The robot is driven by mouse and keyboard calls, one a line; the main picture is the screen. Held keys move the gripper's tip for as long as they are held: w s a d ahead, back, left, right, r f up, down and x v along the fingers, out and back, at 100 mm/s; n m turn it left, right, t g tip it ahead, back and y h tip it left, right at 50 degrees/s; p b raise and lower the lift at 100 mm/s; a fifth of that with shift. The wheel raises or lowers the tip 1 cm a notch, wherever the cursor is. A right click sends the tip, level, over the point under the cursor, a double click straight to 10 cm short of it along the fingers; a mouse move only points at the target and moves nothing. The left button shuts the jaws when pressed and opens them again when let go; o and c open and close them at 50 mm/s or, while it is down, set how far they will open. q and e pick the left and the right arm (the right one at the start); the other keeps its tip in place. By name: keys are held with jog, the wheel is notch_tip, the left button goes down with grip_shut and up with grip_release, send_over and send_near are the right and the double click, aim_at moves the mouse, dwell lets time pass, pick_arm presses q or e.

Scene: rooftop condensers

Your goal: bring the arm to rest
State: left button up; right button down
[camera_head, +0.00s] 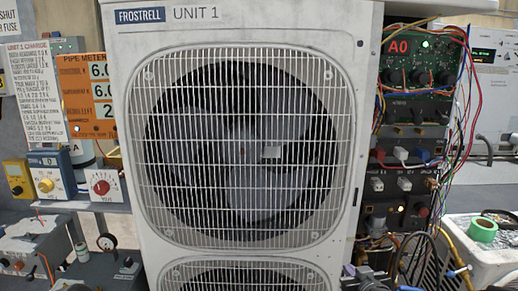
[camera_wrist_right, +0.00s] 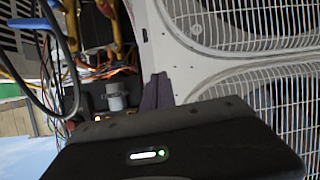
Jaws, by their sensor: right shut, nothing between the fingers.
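My right gripper (camera_head: 368,274) shows at the bottom edge of the head view, low in front of the right side of the condenser (camera_head: 120,150) marked UNIT 1. In the right wrist view its fingers (camera_wrist_right: 158,90) are together, with nothing between them. Behind them in that view are the condenser's pale casing (camera_wrist_right: 165,60) and its grilles. Most of the right arm is out of the head view. My left gripper does not show in either view.
An open control panel (camera_head: 415,110) with loose wires stands right of the condenser, close to the right gripper. A green tape roll (camera_head: 483,229) lies on a white unit at the right.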

jog(key=s+a+f+m+g+y, duration=0.1)
jog(key=s+a+f+g, duration=0.15)
jog(key=f, duration=0.35)
jog(key=s+a+f+m+g, duration=0.1)
jog(key=s+a+f, duration=0.25)
jog(key=f, duration=0.25)
jog(key=s+a+f+g+y+p, duration=0.1)
jog(key=s+a+f+g, duration=0.2)
jog(key=s+f, duration=0.3)
jog(key=s+a+f+g+y+p, duration=0.1)
jog(key=s+a+f+g+p, duration=0.1)
jog(key=s, duration=1.1)
jog(key=s+a+f+m+g+p, duration=0.1)
jog(key=s+a+f+g, duration=0.3)
jog(key=s+f, duration=0.5)
jog(key=shift+s+a+f+y, duration=0.4)
jog(key=shift+s+a, duration=0.15)
jog(key=shift+a, duration=0.55)
